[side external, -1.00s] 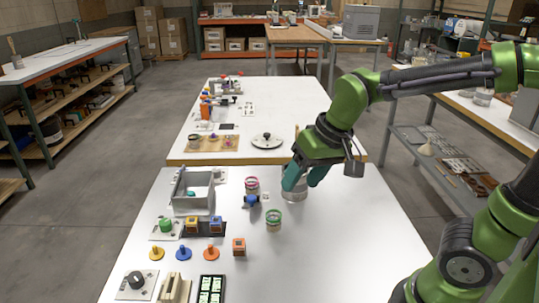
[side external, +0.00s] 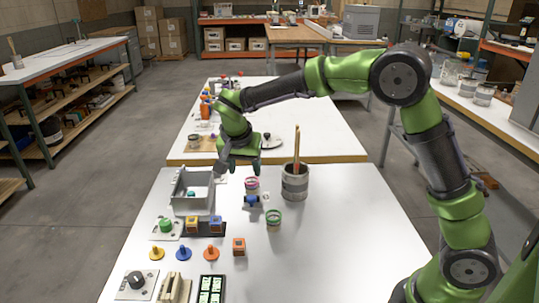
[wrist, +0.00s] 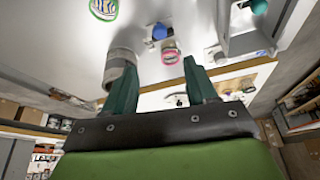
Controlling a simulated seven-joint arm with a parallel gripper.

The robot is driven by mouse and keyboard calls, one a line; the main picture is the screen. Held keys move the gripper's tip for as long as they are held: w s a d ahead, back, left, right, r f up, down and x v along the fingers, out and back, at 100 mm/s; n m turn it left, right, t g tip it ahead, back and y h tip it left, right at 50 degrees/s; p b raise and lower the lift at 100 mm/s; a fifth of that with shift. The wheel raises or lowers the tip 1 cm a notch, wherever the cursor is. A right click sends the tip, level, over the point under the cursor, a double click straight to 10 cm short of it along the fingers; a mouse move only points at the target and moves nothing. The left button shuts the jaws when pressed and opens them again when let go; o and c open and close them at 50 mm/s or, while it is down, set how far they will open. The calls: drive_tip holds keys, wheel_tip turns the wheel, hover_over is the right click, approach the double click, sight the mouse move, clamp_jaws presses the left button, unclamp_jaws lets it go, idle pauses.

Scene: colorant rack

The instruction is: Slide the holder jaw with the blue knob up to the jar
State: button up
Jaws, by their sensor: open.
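The holder jaw's blue knob (side external: 252,201) stands near the middle of the front table, just in front of a jar with a pink rim (side external: 252,184). In the wrist view the blue knob (wrist: 159,32) sits close to the pink-rimmed jar (wrist: 170,54); I cannot tell whether the jaw touches it. A second jar, with a green rim (side external: 274,219), stands farther forward and right. My gripper (side external: 239,168) is open and empty, behind and slightly left of the pink-rimmed jar, above the table. Its two fingers (wrist: 160,78) show apart in the wrist view.
A grey bin (side external: 193,205) stands left of the knob. A grey pot (side external: 295,189) with a wooden stick stands to the right. The front table's right side (side external: 345,245) is clear.

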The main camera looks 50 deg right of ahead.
sight(251, 197)
drive_tip(key=x, duration=1.4)
drive_tip(key=shift+f, duration=0.1)
clamp_jaws()
